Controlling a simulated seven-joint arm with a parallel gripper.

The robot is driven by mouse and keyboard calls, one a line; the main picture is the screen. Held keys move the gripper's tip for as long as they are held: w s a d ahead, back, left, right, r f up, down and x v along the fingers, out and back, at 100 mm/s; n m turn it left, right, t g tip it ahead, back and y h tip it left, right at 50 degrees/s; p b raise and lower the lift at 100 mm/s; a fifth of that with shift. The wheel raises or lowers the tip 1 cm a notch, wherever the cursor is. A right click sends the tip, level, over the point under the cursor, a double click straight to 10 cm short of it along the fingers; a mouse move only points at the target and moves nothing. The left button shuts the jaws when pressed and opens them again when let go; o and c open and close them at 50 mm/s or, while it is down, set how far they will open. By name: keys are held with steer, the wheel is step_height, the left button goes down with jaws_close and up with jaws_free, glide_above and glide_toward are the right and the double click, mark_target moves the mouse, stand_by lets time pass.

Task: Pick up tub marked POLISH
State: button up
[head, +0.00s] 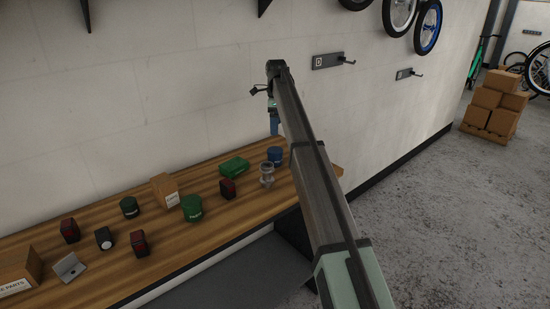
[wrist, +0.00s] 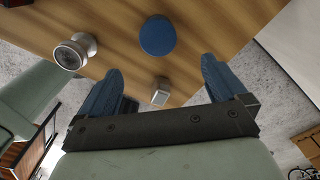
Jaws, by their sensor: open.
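Three round tubs stand on the wooden bench in the head view: a blue tub (head: 275,156) near the right end, a larger green tub (head: 192,208) nearer the middle, and a dark green tub (head: 129,207) farther left. Their label words are too small to read, so I cannot tell which says POLISH. My gripper (head: 274,122) hangs above the bench's right end, over the blue tub. In the wrist view my gripper (wrist: 160,88) is open and empty, its blue fingers wide apart. The blue tub's round lid (wrist: 157,35) lies beyond the fingertips, apart from them.
A silver and glass object (head: 267,175) stands close to the blue tub; it also shows in the wrist view (wrist: 75,50). A green box (head: 234,167), a black-and-red box (head: 227,189) and a cardboard box (head: 165,190) stand farther left. The wall rises behind the bench (head: 85,280).

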mark_target(275, 150)
step_height(275, 150, down, 8)
steer(key=shift+f, duration=0.2)
steer(key=shift+s+a+f, duration=0.1)
steer(key=shift+f, duration=1.2)
steer(key=shift+s+a+f, duration=0.1)
steer(key=shift+f, duration=1.2)
steer(key=c, duration=1.2)
steer(key=shift+r, duration=0.1)
